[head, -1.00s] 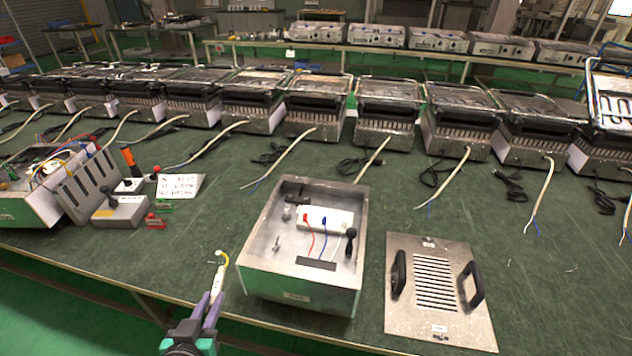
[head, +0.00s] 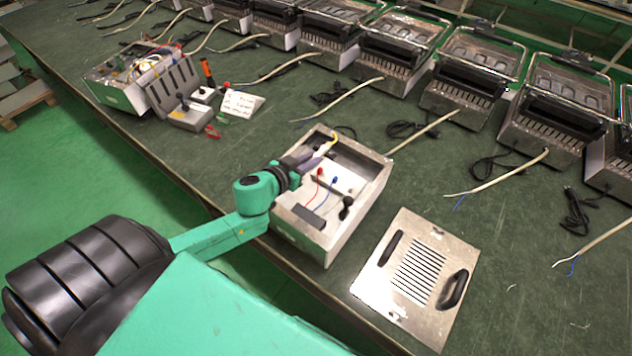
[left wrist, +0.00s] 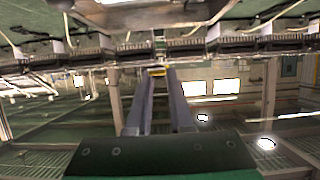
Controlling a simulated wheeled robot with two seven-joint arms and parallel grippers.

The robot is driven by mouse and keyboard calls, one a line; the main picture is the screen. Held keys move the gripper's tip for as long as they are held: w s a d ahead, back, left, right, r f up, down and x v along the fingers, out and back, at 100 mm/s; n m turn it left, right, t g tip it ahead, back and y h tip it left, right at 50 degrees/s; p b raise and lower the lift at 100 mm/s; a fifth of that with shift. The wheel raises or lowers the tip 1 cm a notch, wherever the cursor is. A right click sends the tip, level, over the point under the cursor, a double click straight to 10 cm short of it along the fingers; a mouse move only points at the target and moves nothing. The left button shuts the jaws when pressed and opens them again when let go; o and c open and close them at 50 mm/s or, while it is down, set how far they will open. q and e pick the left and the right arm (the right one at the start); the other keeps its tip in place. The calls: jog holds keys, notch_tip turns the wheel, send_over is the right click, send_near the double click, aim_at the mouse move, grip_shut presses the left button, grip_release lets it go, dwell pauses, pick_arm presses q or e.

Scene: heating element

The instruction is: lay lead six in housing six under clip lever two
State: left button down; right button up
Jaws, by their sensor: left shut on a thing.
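The open metal housing (head: 302,236) stands near the table's front edge in the head view. Inside it are a white terminal block, a red lead (head: 315,190), a blue lead (head: 328,193) and a black ball-topped lever (head: 346,206). I cannot tell which lever number this is. My left gripper (head: 322,156) is over the housing's far left part, shut on a yellow and white lead (head: 334,140). A bit of yellow (left wrist: 157,71) shows between its fingertips in the left wrist view. The gripper hides part of the block. My right gripper is not in view.
A vented cover plate (head: 385,290) with two black handles lies right of the housing. Several heater units with loose cables line the back.

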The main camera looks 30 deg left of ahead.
pick_arm(q)
jog(key=f+b, duration=0.1)
jog(key=f, duration=0.4)
jog(key=f+b, duration=0.2)
jog(key=f, duration=0.3)
jog(key=shift+w+d+f, duration=0.1)
jog(key=shift+d+f, duration=0.1)
jog(key=shift+f, duration=0.1)
jog(key=shift+r, duration=0.1)
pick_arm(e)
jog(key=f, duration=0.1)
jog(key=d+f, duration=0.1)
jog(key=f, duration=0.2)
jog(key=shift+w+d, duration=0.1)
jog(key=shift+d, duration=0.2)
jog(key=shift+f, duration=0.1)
pick_arm(q)
jog(key=shift+f+b, duration=0.6)
jog(key=c, duration=0.8)
grip_release()
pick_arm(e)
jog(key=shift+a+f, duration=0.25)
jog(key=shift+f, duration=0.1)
pick_arm(q)
jog(key=shift+r, duration=0.1)
